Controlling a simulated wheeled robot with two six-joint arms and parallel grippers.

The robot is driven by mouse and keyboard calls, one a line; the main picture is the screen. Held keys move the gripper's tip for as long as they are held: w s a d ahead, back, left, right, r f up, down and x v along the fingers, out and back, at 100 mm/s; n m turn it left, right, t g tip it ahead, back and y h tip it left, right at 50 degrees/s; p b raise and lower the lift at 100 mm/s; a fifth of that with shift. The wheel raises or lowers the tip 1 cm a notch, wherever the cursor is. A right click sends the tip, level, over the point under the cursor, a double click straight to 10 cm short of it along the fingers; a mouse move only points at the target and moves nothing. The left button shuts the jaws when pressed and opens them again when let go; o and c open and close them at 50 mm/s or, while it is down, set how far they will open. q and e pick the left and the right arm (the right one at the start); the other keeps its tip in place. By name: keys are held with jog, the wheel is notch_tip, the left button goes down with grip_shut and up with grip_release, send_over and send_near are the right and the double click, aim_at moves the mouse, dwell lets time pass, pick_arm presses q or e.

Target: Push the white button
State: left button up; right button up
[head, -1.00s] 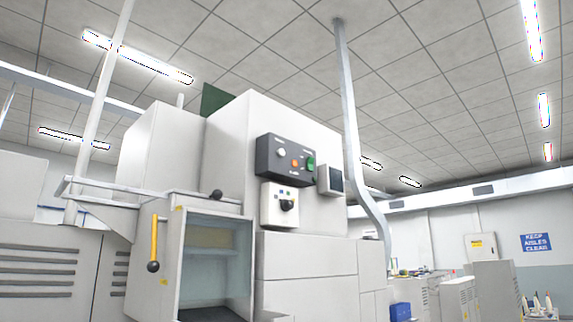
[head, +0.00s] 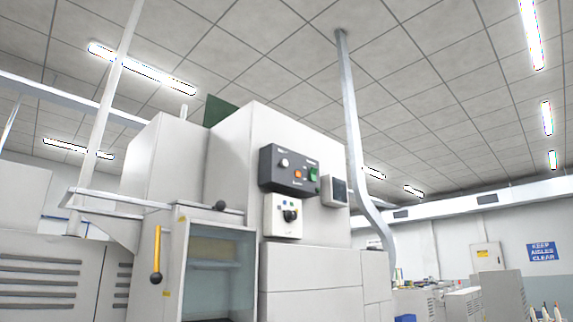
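The white button (head: 284,162) is a small round knob at the upper left of a dark control panel (head: 272,180) on the front of a tall white machine (head: 235,150). An orange button (head: 298,174) and a green button (head: 313,174) sit to its right on the same panel. Neither of my grippers shows in the head view.
Below the panel is a white box with a black rotary knob (head: 290,215). A small dark screen (head: 335,191) is to the right. A yellow lever (head: 157,252) and a glass-fronted opening (head: 218,275) are lower left. A grey pole (head: 352,130) rises at right.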

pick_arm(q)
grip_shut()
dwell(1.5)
